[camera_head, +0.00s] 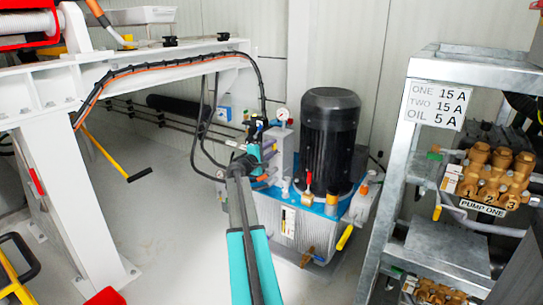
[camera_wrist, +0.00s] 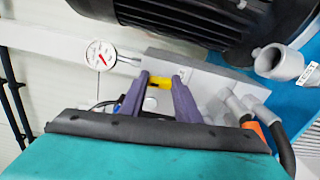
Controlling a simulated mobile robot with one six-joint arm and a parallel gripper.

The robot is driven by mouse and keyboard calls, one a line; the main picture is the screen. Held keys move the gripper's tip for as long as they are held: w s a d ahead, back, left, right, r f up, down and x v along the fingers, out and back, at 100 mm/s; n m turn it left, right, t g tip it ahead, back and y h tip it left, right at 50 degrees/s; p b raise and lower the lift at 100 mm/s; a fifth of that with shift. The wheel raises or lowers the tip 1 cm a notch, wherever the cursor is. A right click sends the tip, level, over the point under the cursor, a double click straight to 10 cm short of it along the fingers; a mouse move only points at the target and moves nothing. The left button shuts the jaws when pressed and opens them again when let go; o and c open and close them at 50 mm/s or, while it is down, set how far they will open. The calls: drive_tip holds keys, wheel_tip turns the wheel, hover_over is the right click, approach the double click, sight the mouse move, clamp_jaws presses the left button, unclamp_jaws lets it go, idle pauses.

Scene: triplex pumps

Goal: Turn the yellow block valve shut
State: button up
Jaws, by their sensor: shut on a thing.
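The yellow block valve handle (camera_wrist: 157,84) shows in the wrist view as a short yellow piece between two purple fingertips. It is beside a grey block (camera_wrist: 208,74). My gripper (camera_wrist: 161,79) is shut on this yellow handle, with one finger on each side. How far the handle is turned cannot be told, since the fingers cover its ends. In the head view my arm reaches up to the grey block (camera_head: 283,148) on the pump unit, left of the black motor (camera_head: 329,135). The yellow handle cannot be made out there.
A white pressure gauge (camera_wrist: 101,56) is left of the block. Grey hose fittings (camera_wrist: 235,106) are close on the right. A red-handled valve (camera_head: 308,181) stands on the blue tank top. A metal rack (camera_head: 393,170) with brass pumps is at right, a white steel frame (camera_head: 75,170) at left.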

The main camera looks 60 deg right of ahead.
drive_tip(key=shift+d+m+b, duration=0.1)
drive_tip(key=shift+m+b, duration=0.45)
drive_tip(key=shift+m, duration=0.05)
drive_tip(key=shift+r, duration=0.1)
drive_tip(key=o, duration=1)
drive_tip(key=shift+o, duration=0.2)
drive_tip(key=shift+a, duration=0.2)
drive_tip(key=a+p, duration=0.4)
drive_tip(key=a, duration=0.9)
drive_tip(key=shift+a, duration=0.25)
